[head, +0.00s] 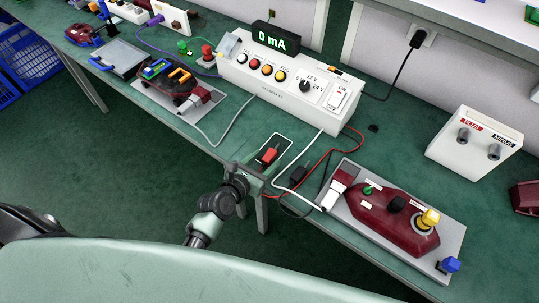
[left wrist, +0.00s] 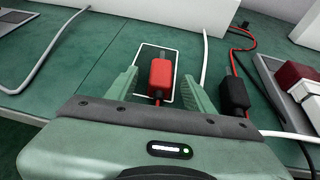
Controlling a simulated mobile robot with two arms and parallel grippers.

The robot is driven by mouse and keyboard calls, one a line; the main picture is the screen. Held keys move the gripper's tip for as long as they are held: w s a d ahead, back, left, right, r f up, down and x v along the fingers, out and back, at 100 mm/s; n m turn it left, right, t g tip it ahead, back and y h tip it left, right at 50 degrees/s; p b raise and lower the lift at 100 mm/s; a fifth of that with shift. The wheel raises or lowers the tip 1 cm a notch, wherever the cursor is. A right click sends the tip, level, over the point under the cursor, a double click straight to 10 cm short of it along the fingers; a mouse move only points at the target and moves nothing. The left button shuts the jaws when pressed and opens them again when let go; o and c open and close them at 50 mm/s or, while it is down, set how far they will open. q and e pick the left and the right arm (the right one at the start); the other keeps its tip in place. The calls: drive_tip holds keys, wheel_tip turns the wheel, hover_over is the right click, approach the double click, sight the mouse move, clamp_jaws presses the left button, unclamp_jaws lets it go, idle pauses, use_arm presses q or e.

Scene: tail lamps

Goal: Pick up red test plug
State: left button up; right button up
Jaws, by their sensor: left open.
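The red test plug (head: 268,154) lies on the green bench inside a white outlined rectangle, near the front edge. In the left wrist view the red plug (left wrist: 161,77) sits between the two fingers of my left gripper (left wrist: 160,88). The gripper is open, with a gap on each side of the plug. In the head view my left gripper (head: 250,176) is just in front of the plug, at the bench edge. A black plug (head: 299,173) lies to the right, and it also shows in the left wrist view (left wrist: 235,92). My right gripper is not in view.
A white meter box (head: 285,88) reading 0 mA stands behind the plug. A tail lamp on a grey plate (head: 448,238) lies at the right, another lamp plate (head: 146,95) at the left. Red, black and white cables run beside the plug. A PLUS/MINUS box (head: 465,160) stands at the right.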

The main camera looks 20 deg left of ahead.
use_arm(q)
drive_tip(key=shift+w+d+f, duration=0.15)
drive_tip(key=shift+w+f, duration=0.1)
drive_tip(key=shift+w, duration=0.25)
clamp_jaws()
